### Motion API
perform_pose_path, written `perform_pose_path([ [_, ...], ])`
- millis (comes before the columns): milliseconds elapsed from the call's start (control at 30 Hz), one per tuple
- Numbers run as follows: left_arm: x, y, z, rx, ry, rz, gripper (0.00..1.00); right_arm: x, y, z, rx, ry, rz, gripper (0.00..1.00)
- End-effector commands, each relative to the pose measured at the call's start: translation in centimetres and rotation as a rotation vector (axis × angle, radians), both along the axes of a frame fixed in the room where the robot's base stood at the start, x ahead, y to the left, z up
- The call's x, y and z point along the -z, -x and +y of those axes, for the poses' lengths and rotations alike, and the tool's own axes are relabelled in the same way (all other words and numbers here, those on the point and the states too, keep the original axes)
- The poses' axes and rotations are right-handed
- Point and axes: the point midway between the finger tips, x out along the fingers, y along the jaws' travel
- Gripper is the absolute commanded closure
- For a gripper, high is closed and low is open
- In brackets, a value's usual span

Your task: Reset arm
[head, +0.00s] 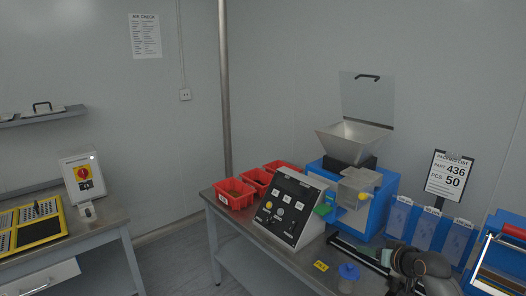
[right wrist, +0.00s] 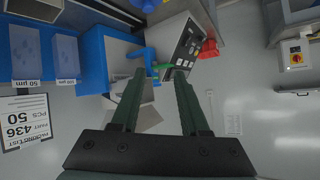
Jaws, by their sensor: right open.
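My right arm comes in at the bottom right of the head view, with its dark right gripper (head: 386,257) over the front of the bench. In the right wrist view two long green fingers reach forward, and the right gripper (right wrist: 160,76) is open with a gap between its tips. Nothing is clearly held. A blue and green part of the bench equipment shows beyond the tips; whether it is touched cannot be told. My left gripper is not in view.
The bench bears a blue machine (head: 345,184) with a metal hopper (head: 352,138), a control panel (head: 290,208), red bins (head: 236,194) and a blue-topped jar (head: 348,273). A packing list (head: 449,176) stands at right. Another table (head: 98,238) is at left, with floor between.

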Motion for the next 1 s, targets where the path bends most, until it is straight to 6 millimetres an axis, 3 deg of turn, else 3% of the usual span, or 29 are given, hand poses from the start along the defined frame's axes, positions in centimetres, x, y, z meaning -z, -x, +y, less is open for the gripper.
perform_pose_path([
  [133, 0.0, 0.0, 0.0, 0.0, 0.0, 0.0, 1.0, -3.6, -2.2, -3.9, 0.102, 0.215, -0.216, 0.55],
  [367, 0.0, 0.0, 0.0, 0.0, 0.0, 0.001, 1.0, -9.5, -3.4, -6.3, 0.152, 0.497, -0.496, 0.55],
  [567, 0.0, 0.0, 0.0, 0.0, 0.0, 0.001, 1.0, -1.5, 0.4, -2.9, 0.079, 0.481, -0.411, 0.55],
  [667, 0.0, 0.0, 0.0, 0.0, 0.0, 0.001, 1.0, 2.8, 3.2, -1.0, 0.04, 0.458, -0.356, 0.55],
  [867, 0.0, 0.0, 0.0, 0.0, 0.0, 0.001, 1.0, 12.0, 11.9, 3.6, -0.041, 0.392, -0.213, 0.55],
  [1000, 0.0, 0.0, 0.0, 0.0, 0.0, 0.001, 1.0, 17.3, 19.6, 6.8, -0.088, 0.331, -0.101, 0.55],
])
